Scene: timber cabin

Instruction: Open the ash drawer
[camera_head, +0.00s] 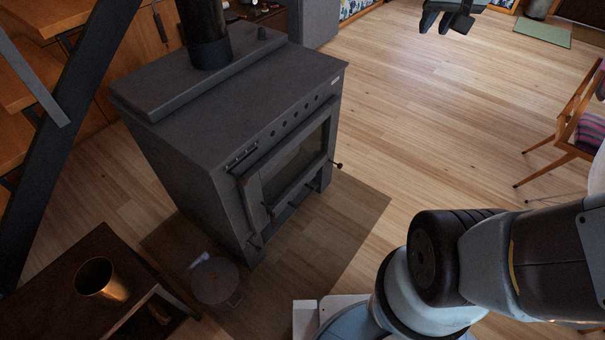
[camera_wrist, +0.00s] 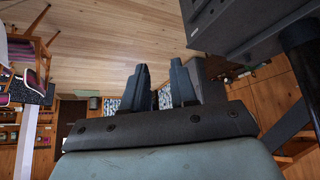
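The dark grey wood stove (camera_head: 185,160) stands left of centre in the head view, its front facing right. Its glass door (camera_head: 295,160) looks shut. The low front below the door (camera_head: 290,215) is in shadow; I cannot clearly make out the ash drawer's edges or handle there. A small knob (camera_head: 338,165) sticks out at the far side of the front. My gripper (camera_head: 446,14) is high at the top edge of the head view, well away from the stove. In the wrist view my gripper (camera_wrist: 160,78) has its two fingers apart with nothing between them. Part of the stove (camera_wrist: 235,22) shows there at upper right.
A round lidded pot (camera_head: 216,281) sits on the floor mat (camera_head: 345,215) near the stove's front corner. A chair (camera_head: 575,130) stands at right. The wooden floor (camera_head: 430,110) between is clear.

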